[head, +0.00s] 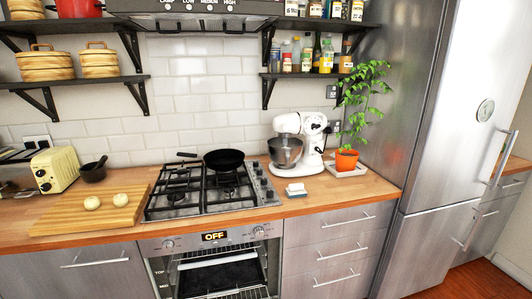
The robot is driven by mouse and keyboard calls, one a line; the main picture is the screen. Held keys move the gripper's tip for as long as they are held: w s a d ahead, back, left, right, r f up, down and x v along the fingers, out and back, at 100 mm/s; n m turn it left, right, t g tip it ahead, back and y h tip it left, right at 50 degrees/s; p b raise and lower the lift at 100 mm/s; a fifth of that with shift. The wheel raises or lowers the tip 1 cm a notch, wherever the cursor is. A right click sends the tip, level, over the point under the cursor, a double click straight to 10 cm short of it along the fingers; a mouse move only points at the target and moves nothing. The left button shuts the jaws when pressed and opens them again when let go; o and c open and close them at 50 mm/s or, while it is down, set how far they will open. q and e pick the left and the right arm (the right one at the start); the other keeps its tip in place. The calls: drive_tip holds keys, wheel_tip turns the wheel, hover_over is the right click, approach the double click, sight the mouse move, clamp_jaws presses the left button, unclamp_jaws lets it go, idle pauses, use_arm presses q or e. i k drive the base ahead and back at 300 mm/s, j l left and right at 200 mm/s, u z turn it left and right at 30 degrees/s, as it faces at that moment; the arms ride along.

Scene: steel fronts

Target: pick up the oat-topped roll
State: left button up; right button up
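Two small pale round rolls sit on a wooden cutting board (60,221) on the left part of the counter. The left roll (92,203) and the right roll (120,200) lie close together, slightly apart. Their toppings are too small to make out, so I cannot tell which one is oat-topped. Neither of my grippers is in the head view, and nothing touches the rolls.
A white mixer (311,145) and potted plant (347,160) stand farther right. Shelves hang above.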

sight(121, 201)
drive_tip(key=k+j, duration=0.1)
drive_tip(key=j, duration=0.25)
drive_tip(key=k+j, duration=0.1)
drive_tip(key=j, duration=0.2)
drive_tip(key=k+j, duration=0.15)
drive_tip(key=j, duration=0.2)
drive_tip(key=i+j, duration=0.1)
drive_tip(key=j, duration=0.25)
drive_tip(key=i+j+u, duration=0.1)
drive_tip(key=j, duration=0.25)
drive_tip(key=i+j, duration=0.15)
drive_tip(key=j, duration=0.2)
drive_tip(key=i+j+u, duration=0.1)
drive_tip(key=j, duration=0.25)
drive_tip(key=i+j, duration=0.15)
drive_tip(key=j, duration=0.2)
drive_tip(key=u, duration=0.05)
